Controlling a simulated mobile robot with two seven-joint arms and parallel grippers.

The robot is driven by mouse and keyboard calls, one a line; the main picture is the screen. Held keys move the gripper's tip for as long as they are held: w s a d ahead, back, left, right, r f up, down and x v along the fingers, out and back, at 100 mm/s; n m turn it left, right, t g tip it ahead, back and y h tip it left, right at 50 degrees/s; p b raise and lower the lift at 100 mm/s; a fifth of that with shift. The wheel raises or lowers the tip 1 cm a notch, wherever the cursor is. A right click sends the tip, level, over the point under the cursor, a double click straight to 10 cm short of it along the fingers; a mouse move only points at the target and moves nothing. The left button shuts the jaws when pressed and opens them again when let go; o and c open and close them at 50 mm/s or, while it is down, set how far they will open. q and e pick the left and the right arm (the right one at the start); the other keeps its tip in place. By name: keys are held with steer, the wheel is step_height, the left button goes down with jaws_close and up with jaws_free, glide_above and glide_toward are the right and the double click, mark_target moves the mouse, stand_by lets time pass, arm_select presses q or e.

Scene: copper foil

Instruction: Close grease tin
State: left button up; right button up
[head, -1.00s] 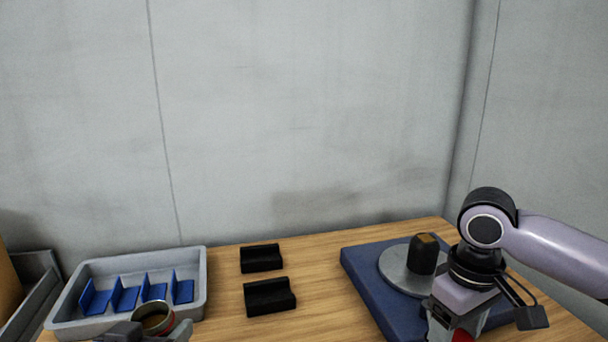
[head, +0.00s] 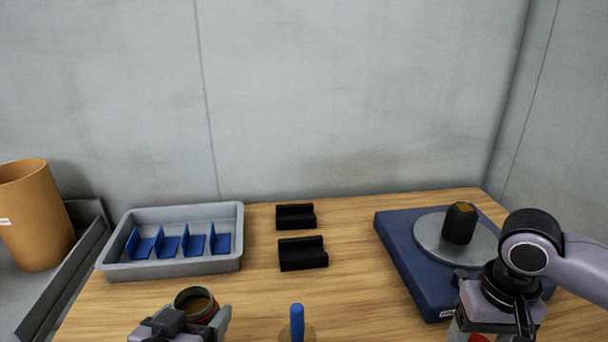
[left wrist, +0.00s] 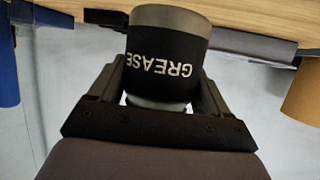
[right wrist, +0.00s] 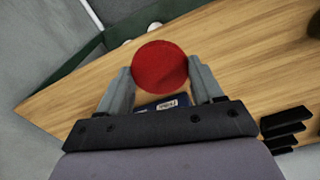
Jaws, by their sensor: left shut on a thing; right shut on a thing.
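The grease tin (head: 195,303) is open at the top, with brown contents showing inside its rim. Its black side with the upside-down word GREASE shows in the left wrist view (left wrist: 165,62). My left gripper (head: 183,322) is shut around the tin and holds it near the front of the table. The round red lid (right wrist: 160,67) is between the fingers of my right gripper (right wrist: 160,82), which is shut on it. In the head view my right gripper is at the lower right, with a little red (head: 478,338) at the bottom edge. Lid and tin are well apart.
A grey tray (head: 120,266) with blue dividers stands at the left. Two black holders (head: 296,217) (head: 302,254) sit mid-table. A blue base (head: 410,258) with a grey disc and black block is at right. A blue handle (head: 297,322) stands front centre.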

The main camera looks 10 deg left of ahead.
arm_select(q)
steer(key=shift+d+r, duration=0.1)
steer(key=shift+r, duration=0.05)
steer(key=s+d+r+m+g+h, duration=0.2)
steer(key=d+r+m+g+h, duration=0.1)
steer(key=d+m+h, duration=0.4)
steer(key=shift+d+r+m+h, duration=0.45)
steer(key=shift+r+h, duration=0.25)
steer(key=shift+h, duration=0.2)
steer(key=shift+w+a, duration=0.1)
arm_select(e)
steer(key=shift+f, duration=0.25)
arm_select(q)
steer(key=w+a+r+n+t+y, duration=0.2)
steer(key=w+a+r+n+y, duration=0.1)
steer(key=w+a+r, duration=0.6)
step_height(320, 180, up, 3)
steer(key=shift+w+a+f, duration=0.2)
steer(key=shift+w+a, duration=0.15)
steer(key=shift+a, duration=0.7)
